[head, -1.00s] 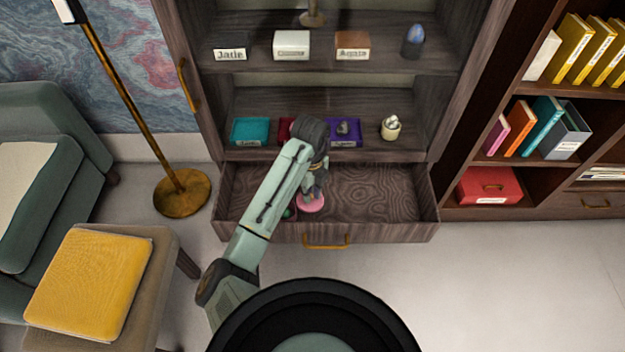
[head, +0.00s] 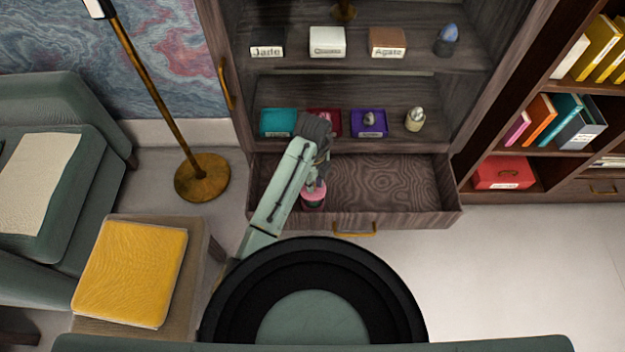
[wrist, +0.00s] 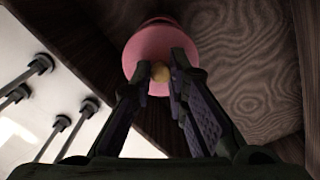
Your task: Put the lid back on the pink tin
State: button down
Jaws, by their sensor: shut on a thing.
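My gripper (head: 318,181) reaches down into the left part of the open drawer (head: 420,180). In the wrist view its fingertips (wrist: 163,73) are shut on the small tan knob of a round pink lid (wrist: 142,50). The lid also shows in the head view (head: 313,190), under the gripper. A darker pink part, seemingly the tin (head: 313,204), shows just below the lid. A reddish edge also shows behind the lid in the wrist view. The lid covers most of the tin, so I cannot tell whether they touch.
The drawer's front wall with a brass handle (head: 354,232) is close to the lid. The drawer's right side is bare.

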jog(key=shift+f+b, duration=1.95)
jog(key=shift+f, duration=0.85)
jog(key=shift+f, duration=0.15)
jog(key=c, duration=1.5)
grip_release()
jog(key=shift+o, duration=0.2)
jog(key=o, duration=0.5)
jog(key=shift+c, duration=0.2)
